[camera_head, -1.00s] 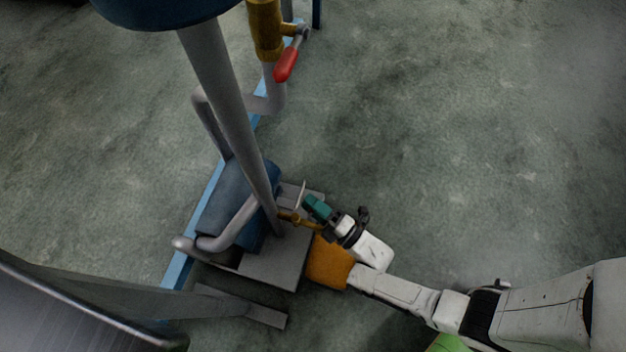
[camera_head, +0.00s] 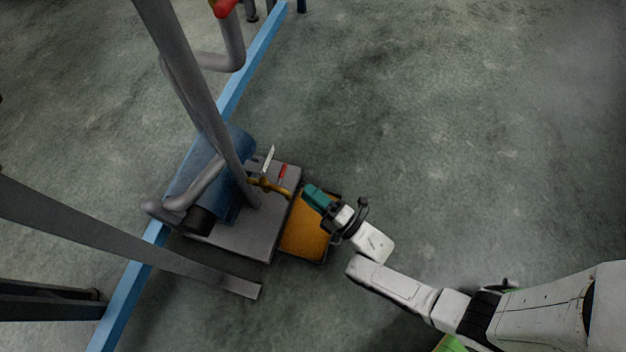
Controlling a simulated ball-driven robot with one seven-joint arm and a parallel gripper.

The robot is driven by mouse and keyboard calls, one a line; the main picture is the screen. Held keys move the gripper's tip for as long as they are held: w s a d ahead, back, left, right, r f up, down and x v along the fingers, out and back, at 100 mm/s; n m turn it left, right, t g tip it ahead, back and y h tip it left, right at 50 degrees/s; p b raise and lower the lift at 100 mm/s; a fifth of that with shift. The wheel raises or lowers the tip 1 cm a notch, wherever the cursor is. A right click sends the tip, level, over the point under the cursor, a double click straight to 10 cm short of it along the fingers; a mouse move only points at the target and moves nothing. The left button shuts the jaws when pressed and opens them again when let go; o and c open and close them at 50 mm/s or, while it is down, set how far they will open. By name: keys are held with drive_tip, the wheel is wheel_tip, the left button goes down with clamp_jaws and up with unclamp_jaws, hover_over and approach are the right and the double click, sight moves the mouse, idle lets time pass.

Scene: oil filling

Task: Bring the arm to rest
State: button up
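My arm reaches in from the lower right, above the floor. My gripper (camera_head: 315,197) is at its end, with teal fingers pointing up and left. The fingers look close together, but the view is too small to tell whether they are open or shut. I see nothing held in them. Below and left of the gripper is an orange tray (camera_head: 303,237) with a dark rim, beside a grey metal plinth (camera_head: 240,235). A brass fitting (camera_head: 268,186) on the plinth lies just left of the gripper, with a gap between them in the picture.
A blue motor-like body (camera_head: 190,180) and grey pipes (camera_head: 185,85) stand on the plinth. A red handle (camera_head: 222,7) shows at the top. A blue beam (camera_head: 250,62) runs along the floor. Grey metal legs (camera_head: 120,240) cross the lower left. The floor (camera_head: 450,120) on the right is clear.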

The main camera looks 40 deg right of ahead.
drive_tip(key=shift+s, duration=0.4)
idle(0.3)
drive_tip(key=s+d+r+m+g+h+p, duration=0.3)
drive_tip(key=s+d+r+m+g+p, duration=0.15)
drive_tip(key=s+r+m+g, duration=1.3)
wheel_tip(320, 180, up, 35)
drive_tip(key=w+m+g+p, duration=0.1)
drive_tip(key=w+m+p, duration=0.1)
drive_tip(key=p, duration=3.6)
drive_tip(key=shift+d+f, duration=0.2)
drive_tip(key=shift+d, duration=0.15)
